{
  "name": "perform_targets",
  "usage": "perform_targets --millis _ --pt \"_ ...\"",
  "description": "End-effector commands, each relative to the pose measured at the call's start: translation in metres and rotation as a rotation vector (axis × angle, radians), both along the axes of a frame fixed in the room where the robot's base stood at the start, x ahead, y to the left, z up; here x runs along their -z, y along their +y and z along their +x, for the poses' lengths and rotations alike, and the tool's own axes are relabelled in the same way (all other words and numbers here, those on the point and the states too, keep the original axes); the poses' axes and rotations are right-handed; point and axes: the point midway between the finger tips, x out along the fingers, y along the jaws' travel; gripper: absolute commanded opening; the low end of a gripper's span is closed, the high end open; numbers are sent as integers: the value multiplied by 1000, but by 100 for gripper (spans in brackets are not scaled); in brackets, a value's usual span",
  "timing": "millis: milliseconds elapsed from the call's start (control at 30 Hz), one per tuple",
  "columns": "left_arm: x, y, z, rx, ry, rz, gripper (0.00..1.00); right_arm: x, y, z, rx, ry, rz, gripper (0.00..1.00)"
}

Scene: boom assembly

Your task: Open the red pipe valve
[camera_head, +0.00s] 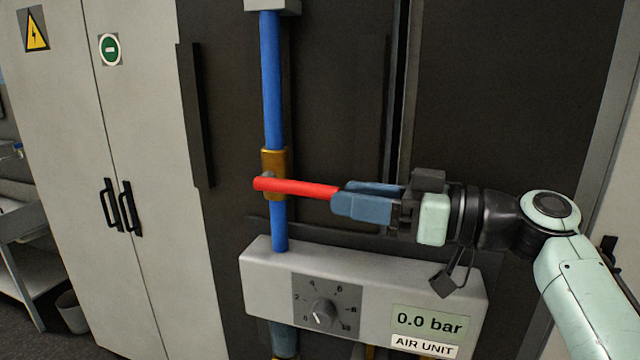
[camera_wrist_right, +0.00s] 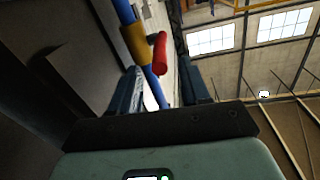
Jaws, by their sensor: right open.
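The red valve handle (camera_head: 295,187) sticks out to the right, roughly level, from a brass valve body (camera_head: 273,161) on a vertical blue pipe (camera_head: 272,85). My right gripper (camera_head: 340,197) comes in from the right, with its blue fingers at the handle's free end. The fingers are open, and in the head view they overlap the handle's end. I cannot tell whether they touch it. My left gripper is not in view.
Below the valve is a grey air unit (camera_head: 265,270) with a dial (camera_head: 322,313) and a display (camera_head: 430,321) reading 0.0 bar. White cabinet doors (camera_head: 150,200) with black handles stand at left. A dark panel (camera_head: 510,90) is behind the arm.

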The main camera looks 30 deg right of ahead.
Motion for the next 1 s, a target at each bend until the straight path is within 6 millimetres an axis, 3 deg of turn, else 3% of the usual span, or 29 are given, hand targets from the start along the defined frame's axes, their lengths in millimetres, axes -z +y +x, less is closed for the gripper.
perform_targets --millis 100,300,700,867,1000 --pt "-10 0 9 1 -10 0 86 -3 13 19 1 -1 1 46" --pt "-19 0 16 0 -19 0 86 -2 28 40 1 -1 0 46" --pt "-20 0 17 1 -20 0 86 0 33 46 1 0 -1 46" --pt "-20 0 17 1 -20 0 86 0 33 46 1 0 -1 0" --pt "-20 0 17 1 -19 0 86 0 33 46 0 -1 0 0"
